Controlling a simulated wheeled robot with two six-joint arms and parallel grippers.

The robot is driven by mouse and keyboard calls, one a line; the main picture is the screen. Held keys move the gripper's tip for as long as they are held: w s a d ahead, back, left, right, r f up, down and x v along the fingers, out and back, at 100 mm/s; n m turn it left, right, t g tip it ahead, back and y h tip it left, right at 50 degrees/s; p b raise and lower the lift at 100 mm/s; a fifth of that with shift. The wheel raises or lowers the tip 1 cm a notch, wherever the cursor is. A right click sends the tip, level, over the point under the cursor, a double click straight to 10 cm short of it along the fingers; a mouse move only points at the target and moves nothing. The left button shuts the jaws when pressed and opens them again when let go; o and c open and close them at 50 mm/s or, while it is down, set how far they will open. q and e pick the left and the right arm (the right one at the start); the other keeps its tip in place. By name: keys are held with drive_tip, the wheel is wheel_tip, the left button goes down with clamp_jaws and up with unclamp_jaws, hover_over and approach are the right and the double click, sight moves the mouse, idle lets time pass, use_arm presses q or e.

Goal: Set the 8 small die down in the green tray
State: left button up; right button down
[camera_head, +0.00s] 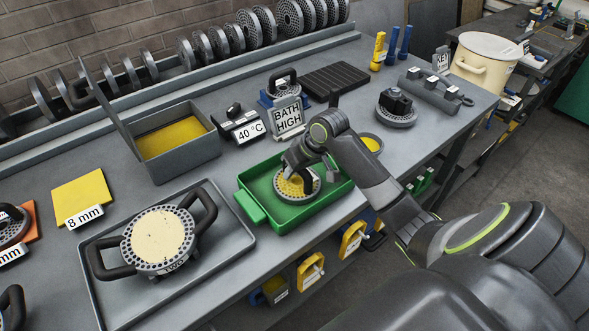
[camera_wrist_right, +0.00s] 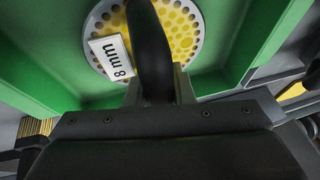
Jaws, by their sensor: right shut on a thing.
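The 8 small die (camera_head: 313,184) is a perforated grey disc with a yellow face and a black arched handle. It is inside the green tray (camera_head: 262,222), within its walls. In the right wrist view the die (camera_wrist_right: 187,40) carries a white "8 mm" label (camera_wrist_right: 111,57). My right gripper (camera_wrist_right: 158,88) is shut on the black handle, above the disc. In the head view my right gripper (camera_head: 294,165) partly covers the die. I cannot tell whether the die touches the tray floor. My left gripper is not in view.
A grey tray (camera_head: 236,234) with a large two-handled die (camera_head: 158,238) lies to the left. Behind stand an open bath box (camera_head: 178,165), a "40 °C" unit (camera_head: 250,130) and a "BATH HIGH" sign (camera_head: 288,117). A yellow plate (camera_head: 82,196) has an "8 mm" sign.

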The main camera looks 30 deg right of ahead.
drive_tip(key=shift+r, duration=0.15)
drive_tip(key=shift+p, duration=0.4)
drive_tip(key=c, duration=1.2)
unclamp_jaws()
drive_tip(key=shift+o, duration=1)
drive_tip(key=shift+s+f, duration=0.1)
drive_tip(key=shift+f, duration=0.2)
drive_tip(key=o, duration=1)
drive_tip(key=shift+r, duration=0.1)
drive_tip(key=shift+s, duration=0.1)
